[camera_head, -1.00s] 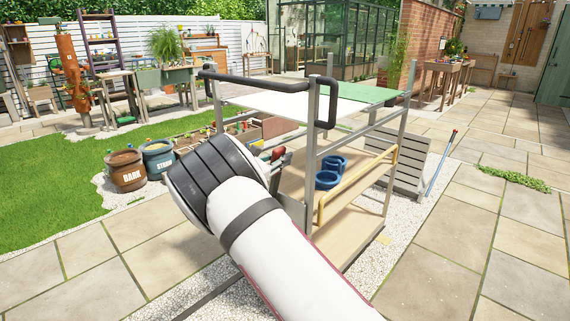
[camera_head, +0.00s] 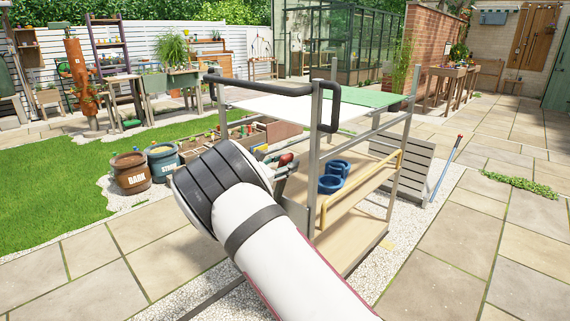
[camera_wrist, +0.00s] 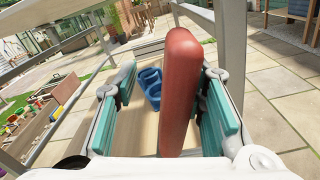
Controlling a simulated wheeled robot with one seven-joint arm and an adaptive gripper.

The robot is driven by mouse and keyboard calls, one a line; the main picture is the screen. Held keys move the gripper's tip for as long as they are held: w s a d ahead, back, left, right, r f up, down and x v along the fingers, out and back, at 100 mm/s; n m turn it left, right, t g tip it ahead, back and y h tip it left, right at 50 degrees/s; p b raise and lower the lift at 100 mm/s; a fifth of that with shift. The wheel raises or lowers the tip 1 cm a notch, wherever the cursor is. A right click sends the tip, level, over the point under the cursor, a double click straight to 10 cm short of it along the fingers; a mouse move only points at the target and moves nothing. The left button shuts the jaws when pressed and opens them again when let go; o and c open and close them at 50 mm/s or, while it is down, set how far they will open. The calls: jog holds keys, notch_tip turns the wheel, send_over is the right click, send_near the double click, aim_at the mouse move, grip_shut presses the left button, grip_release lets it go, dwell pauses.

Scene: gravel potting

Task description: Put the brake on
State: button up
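The brake lever's red handle (camera_wrist: 184,85) stands large between my gripper's two teal finger pads in the wrist view. My gripper (camera_wrist: 168,98) is open around it. The right pad is close beside the handle, and I cannot tell if they touch. A clear gap shows between the handle and the left pad. In the head view the red handle (camera_head: 287,159) shows just past my wrist, beside the near post of the grey-framed trolley (camera_head: 316,130). My arm hides the lever's lower part and most of the gripper there.
Bark (camera_head: 130,172) and stone (camera_head: 163,160) barrels stand at the left. The paving at right is open.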

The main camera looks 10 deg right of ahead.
jog(key=v, duration=1.2)
jog(key=s+d+r+m+g+y, duration=0.1)
jog(key=s+d+r+m+g, duration=0.3)
jog(key=d, duration=0.3)
jog(key=s+d+r+m+g+y, duration=0.1)
jog(key=s+d+r+m+g, duration=0.15)
jog(key=s+d, duration=0.35)
jog(key=s+d+r+m+g+y, duration=0.1)
jog(key=s+d+m+g+y, duration=0.1)
jog(key=s+d+m, duration=0.3)
jog(key=s+d+r+m+g+y, duration=0.1)
jog(key=s+d+g, duration=0.15)
jog(key=s, duration=0.45)
jog(key=s+r+m+y, duration=0.2)
jog(key=s+m+y, duration=0.3)
jog(key=s, duration=1.2)
jog(key=s+a+f+m+t+y, duration=0.1)
jog(key=s+a+f+m+y, duration=0.15)
jog(key=s, duration=0.55)
jog(key=s+a+f+m+y, duration=0.2)
jog(key=s+a, duration=0.1)
jog(key=s, duration=0.5)
notch_tip(320, 180, up, 25)
jog(key=t+p, duration=0.3)
jog(key=p, duration=1.9)
jog(key=shift+s+f+t, duration=0.15)
jog(key=shift+f+t, duration=0.1)
jog(key=shift+t, duration=0.05)
